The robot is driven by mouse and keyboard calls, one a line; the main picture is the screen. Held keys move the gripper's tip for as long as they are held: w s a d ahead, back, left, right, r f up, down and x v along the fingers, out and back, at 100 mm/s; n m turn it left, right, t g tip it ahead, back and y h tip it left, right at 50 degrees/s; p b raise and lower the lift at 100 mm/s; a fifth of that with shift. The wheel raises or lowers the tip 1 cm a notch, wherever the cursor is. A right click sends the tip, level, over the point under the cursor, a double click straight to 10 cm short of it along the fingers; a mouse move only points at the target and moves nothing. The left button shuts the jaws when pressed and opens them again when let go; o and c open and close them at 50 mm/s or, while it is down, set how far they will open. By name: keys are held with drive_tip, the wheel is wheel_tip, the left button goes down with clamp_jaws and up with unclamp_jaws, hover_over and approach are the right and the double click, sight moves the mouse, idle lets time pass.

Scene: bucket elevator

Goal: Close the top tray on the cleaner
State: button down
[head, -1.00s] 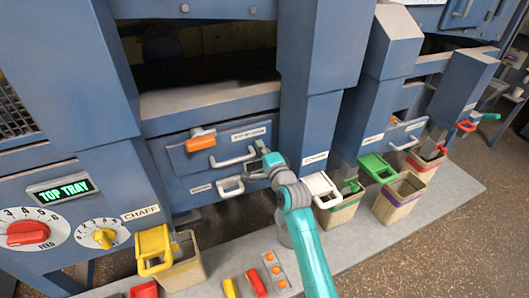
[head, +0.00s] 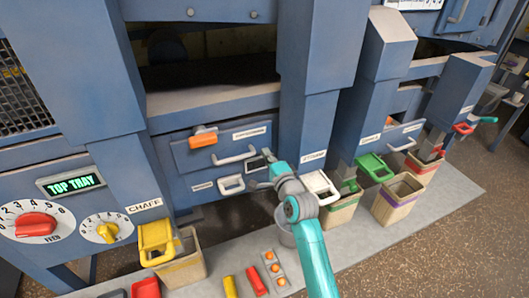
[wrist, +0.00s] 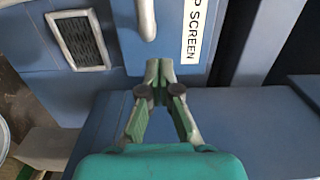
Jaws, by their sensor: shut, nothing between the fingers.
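The top tray front (head: 190,158) is a blue panel on the cleaner, with a pale label (head: 252,133), an orange latch-like part (head: 204,138) and a white bar handle (head: 234,156). I cannot tell how far it stands out. In the wrist view, a white handle (wrist: 147,18) and a label ending in "P SCREEN" (wrist: 192,30) show at the top.
A lit "TOP TRAY" display (head: 73,185) is at left, above a red knob (head: 36,221). Bins with yellow (head: 158,240), white (head: 320,186) and green (head: 375,167) parts stand along the floor strip. A framed grille (wrist: 80,40) is beside my gripper.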

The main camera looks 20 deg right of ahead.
drive_tip(key=s, duration=0.9)
drive_tip(key=s+a+f+n+g, duration=0.15)
drive_tip(key=s+f, duration=0.25)
drive_tip(key=s, duration=0.4)
drive_tip(key=s+a+f+n, duration=0.2)
drive_tip(key=s+f+n, duration=0.15)
drive_tip(key=s, duration=0.45)
drive_tip(key=s+a+f+n, duration=0.1)
drive_tip(key=s+f+n, duration=0.1)
drive_tip(key=s+f, duration=0.4)
drive_tip(key=s+a+r+n, duration=0.1)
drive_tip(key=s+r+n, duration=0.1)
drive_tip(key=s, duration=0.7)
drive_tip(key=s+a+r+n+g, duration=0.1)
drive_tip(key=s+r+n, duration=0.1)
drive_tip(key=s+n, duration=0.3)
drive_tip(key=s+a+r+n, duration=0.1)
drive_tip(key=s+n, duration=0.3)
drive_tip(key=s, duration=0.9)
drive_tip(key=shift+a+r+g, duration=0.15)
drive_tip(key=shift+r+g, duration=0.2)
drive_tip(key=shift+r, duration=0.3)
